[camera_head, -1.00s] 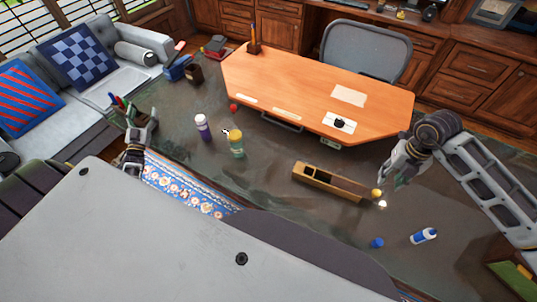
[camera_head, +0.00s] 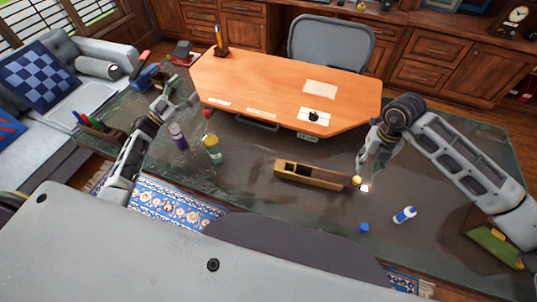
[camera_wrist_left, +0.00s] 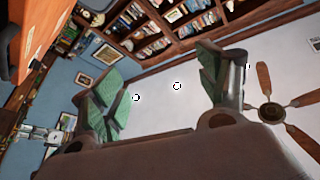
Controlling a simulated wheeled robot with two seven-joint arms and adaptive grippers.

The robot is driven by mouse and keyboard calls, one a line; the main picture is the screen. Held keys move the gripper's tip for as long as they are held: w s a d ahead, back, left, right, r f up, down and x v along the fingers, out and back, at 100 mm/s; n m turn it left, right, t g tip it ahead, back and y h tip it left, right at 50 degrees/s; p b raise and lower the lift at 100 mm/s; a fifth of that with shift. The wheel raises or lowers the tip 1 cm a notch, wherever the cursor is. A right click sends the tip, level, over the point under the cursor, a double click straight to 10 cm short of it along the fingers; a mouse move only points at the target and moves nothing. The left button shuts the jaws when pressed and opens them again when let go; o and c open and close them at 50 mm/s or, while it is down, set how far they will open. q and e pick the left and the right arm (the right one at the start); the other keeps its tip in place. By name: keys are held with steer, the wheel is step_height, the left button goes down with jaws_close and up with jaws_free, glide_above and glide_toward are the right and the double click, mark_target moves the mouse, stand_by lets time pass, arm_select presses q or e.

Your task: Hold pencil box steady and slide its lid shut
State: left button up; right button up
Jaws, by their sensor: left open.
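The wooden pencil box (camera_head: 311,181) lies on the dark table at the centre of the head view. A dark opening shows along its left part, and a lid seems to cover the right part. My right gripper (camera_head: 361,172) hangs close to the box's right end; its fingers are small and their state is unclear. My left gripper (camera_head: 188,101) is raised at the left, well away from the box, by the orange desk's left edge. In the left wrist view its green-padded fingers (camera_wrist_left: 165,88) are spread apart with nothing between them.
A purple-capped bottle (camera_head: 178,137) and a green bottle with a yellow cap (camera_head: 212,150) stand left of the box. A blue cap (camera_head: 364,228) and white-blue bottle (camera_head: 404,215) lie in front. An orange desktop (camera_head: 270,85) is behind.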

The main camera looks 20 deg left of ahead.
mark_target(301, 170)
arm_select(q)
steer(key=d+f+m+g+h, duration=0.3)
steer(key=d+m+g+h, duration=0.5)
steer(key=d, duration=1.4)
steer(key=s+d+f+g+y, duration=0.1)
steer(key=s+d+f+g, duration=0.2)
steer(key=d, duration=0.1)
steer(key=s+d+f+g+y, duration=0.2)
steer(key=s+d+f+g, duration=0.2)
steer(key=d, duration=0.1)
steer(key=s+d+f+g+y, duration=0.1)
steer(key=s+d+f+g, duration=0.2)
steer(key=s+d+g, duration=0.1)
steer(key=shift+s+d+f+n+y, duration=0.15)
steer(key=shift+d+f+n+y, duration=0.2)
steer(key=shift+d, duration=0.25)
steer(key=shift+d, duration=0.15)
steer(key=shift+x, duration=6.75)
